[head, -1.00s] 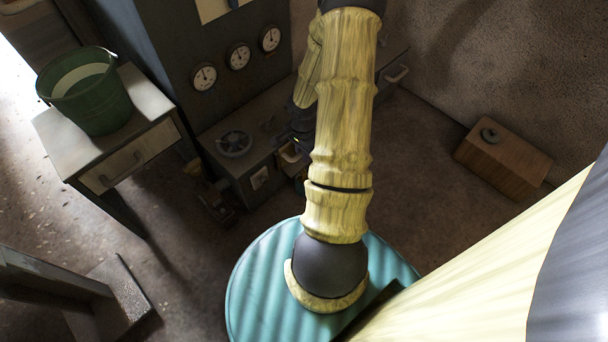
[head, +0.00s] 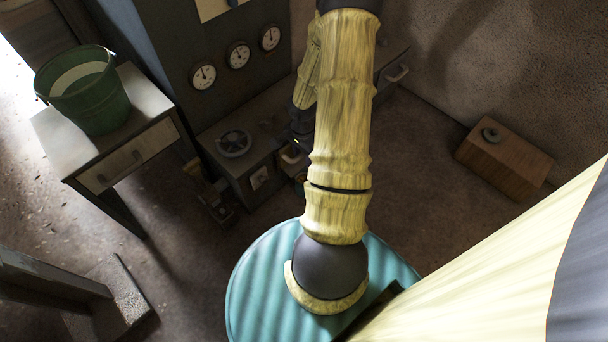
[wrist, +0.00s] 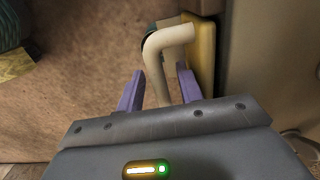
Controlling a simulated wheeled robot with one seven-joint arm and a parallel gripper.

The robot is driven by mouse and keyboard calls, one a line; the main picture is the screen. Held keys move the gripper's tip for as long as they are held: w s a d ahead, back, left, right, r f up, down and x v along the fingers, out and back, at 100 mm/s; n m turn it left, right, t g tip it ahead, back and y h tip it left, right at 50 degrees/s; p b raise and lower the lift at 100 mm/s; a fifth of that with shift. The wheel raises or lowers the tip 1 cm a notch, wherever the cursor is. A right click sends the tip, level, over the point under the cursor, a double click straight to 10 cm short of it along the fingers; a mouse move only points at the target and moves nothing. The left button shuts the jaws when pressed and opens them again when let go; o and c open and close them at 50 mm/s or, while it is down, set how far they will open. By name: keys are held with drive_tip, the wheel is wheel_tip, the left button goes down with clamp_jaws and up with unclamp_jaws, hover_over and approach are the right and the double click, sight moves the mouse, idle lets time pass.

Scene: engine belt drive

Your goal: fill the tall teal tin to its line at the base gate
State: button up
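My gripper shows in the wrist view (wrist: 160,88) with two purple fingers apart. A cream bent pipe or handle (wrist: 168,38) lies between or just beyond the fingertips; contact cannot be made out. A yellow plate (wrist: 202,60) stands just right of it. In the head view my arm hides most of the gripper and what it faces. I cannot make out a tall teal tin or its line for sure. A dark teal surface (wrist: 10,25) is cut off at the wrist view's top left; I cannot tell what it belongs to.
A green bucket (head: 98,105) with pale contents stands on a small cabinet (head: 52,135) at left. A low unit with a handwheel (head: 234,143) stands below three gauges (head: 238,55). A wooden box (head: 505,160) sits at right. Floor between is mostly open.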

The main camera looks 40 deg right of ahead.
drive_tip(key=shift+r+p, duration=3.2)
drive_tip(key=shift+r, duration=0.3)
drive_tip(key=shift+r, duration=0.15)
drive_tip(key=s+a+r+n+t+p, duration=0.1)
drive_tip(key=a+r+n+p, duration=0.55)
drive_tip(key=r, duration=0.65)
drive_tip(key=s+a+r+n+t+p, duration=0.15)
drive_tip(key=a+r+n+p, duration=0.5)
drive_tip(key=r, duration=0.75)
drive_tip(key=s+a+r+n+p, duration=0.1)
drive_tip(key=a+r+n+p, duration=0.35)
drive_tip(key=a+r, duration=0.65)
drive_tip(key=w+p+v, duration=0.2)
drive_tip(key=p+v, duration=1)
drive_tip(key=w+d+r+p+v, duration=0.1)
drive_tip(key=w+p+v, duration=0.2)
drive_tip(key=p+v, duration=0.9)
drive_tip(key=w+d+p+v, duration=0.1)
drive_tip(key=w+p+v, duration=0.2)
drive_tip(key=p+v, duration=1)
drive_tip(key=shift+r, duration=0.7)
